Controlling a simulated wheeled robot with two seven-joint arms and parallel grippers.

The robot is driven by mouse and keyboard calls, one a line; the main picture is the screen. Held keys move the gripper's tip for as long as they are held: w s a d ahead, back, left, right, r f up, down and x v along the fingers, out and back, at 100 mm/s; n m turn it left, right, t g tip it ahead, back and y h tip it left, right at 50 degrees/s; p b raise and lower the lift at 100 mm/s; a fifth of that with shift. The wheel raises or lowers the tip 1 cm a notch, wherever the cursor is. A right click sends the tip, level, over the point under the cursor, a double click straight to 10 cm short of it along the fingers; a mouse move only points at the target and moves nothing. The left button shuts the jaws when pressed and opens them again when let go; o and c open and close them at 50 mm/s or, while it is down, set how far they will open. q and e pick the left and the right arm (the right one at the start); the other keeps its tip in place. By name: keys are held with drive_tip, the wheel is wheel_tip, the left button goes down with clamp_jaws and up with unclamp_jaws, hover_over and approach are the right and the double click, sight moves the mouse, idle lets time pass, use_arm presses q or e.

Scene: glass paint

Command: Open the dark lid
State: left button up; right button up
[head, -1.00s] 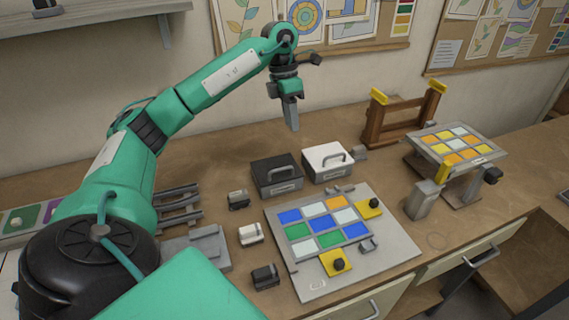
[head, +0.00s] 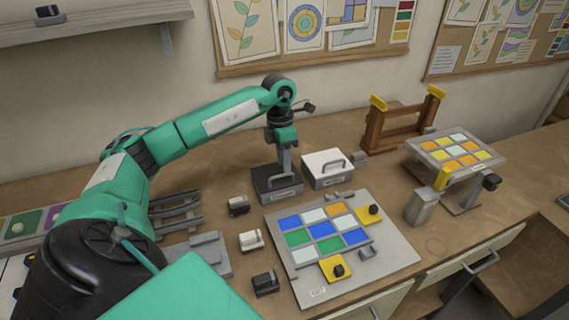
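The dark box (head: 277,192) stands on the workbench with its dark lid (head: 264,175) on top, left of the white-lidded box (head: 327,170). My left gripper (head: 286,172) points straight down over the dark lid, at its handle. The gripper hides most of the handle. I cannot tell whether the fingers are around the handle or only above it, nor whether they are open or shut. The lid appears level on the box. My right gripper is not in view.
A grey board (head: 386,252) with coloured glass tiles lies in front of the boxes. Small dark and white blocks (head: 251,240) stand to its left. A wooden rack (head: 400,125) and a tilted tile stand (head: 452,148) are at the right. Bench behind the boxes is clear.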

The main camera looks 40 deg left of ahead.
use_arm(q)
drive_tip(key=shift+s+d+f, duration=0.1)
drive_tip(key=shift+d+f, duration=0.1)
drive_tip(key=shift+f, duration=1)
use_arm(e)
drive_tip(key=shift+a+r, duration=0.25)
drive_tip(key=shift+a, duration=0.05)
use_arm(q)
clamp_jaws()
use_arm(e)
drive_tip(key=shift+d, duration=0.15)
